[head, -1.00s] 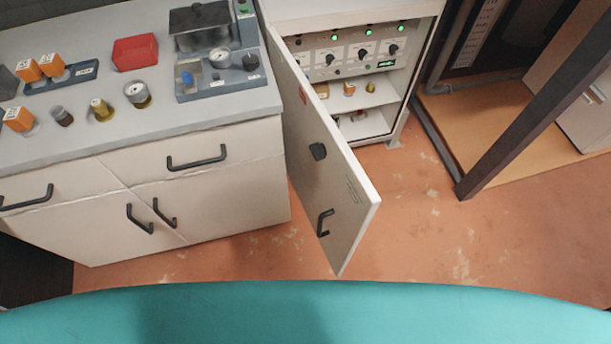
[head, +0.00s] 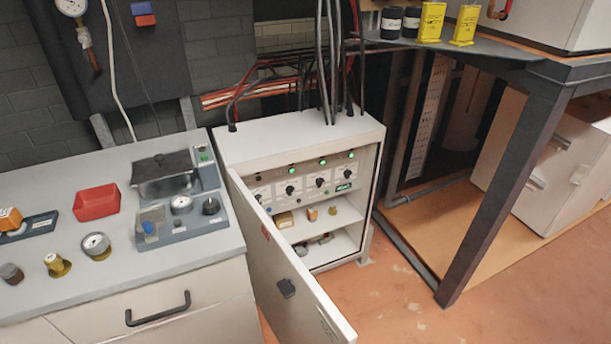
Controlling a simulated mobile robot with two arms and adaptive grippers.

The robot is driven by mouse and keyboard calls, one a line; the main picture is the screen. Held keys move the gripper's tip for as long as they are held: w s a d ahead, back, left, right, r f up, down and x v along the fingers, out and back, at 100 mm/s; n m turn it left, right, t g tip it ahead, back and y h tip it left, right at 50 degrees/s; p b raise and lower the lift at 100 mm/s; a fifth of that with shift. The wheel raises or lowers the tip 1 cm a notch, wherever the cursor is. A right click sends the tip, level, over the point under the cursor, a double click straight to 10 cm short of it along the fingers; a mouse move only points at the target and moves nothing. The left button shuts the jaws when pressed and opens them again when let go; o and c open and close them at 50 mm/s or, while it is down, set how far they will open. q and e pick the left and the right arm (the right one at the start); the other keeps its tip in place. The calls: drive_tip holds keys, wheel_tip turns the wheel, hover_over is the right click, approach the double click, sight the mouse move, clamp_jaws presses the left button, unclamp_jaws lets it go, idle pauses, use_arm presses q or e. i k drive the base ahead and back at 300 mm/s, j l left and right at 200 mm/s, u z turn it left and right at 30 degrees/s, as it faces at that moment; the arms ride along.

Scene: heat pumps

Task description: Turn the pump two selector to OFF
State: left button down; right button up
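The control cabinet (head: 300,135) stands at the middle of the head view with its door (head: 283,268) swung open toward me. Inside at the top is a pale panel (head: 305,184) with a row of black rotary selectors and several lit green lamps. One selector (head: 290,189) shows near the panel's middle, another (head: 320,182) to its right and a third (head: 342,182) farther right. The panel's left end is partly hidden by the door edge. The labels are too small to read, so I cannot tell which selector is pump two. Neither of my grippers is in view.
Small parts sit on the shelf (head: 318,227) below the panel. A counter (head: 100,270) with gauges, a red bin (head: 97,202) and a test unit (head: 180,215) stands left. A dark table leg (head: 490,190) stands right. Floor (head: 400,310) is clear in front of the cabinet.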

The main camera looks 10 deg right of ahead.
sight(290, 189)
drive_tip(key=u, duration=1.25)
drive_tip(key=k+l+u, duration=0.25)
drive_tip(key=k+l, duration=0.15)
drive_tip(key=l, duration=0.2)
drive_tip(key=k+l+u, duration=0.3)
drive_tip(key=k+l, duration=0.15)
drive_tip(key=l, duration=0.1)
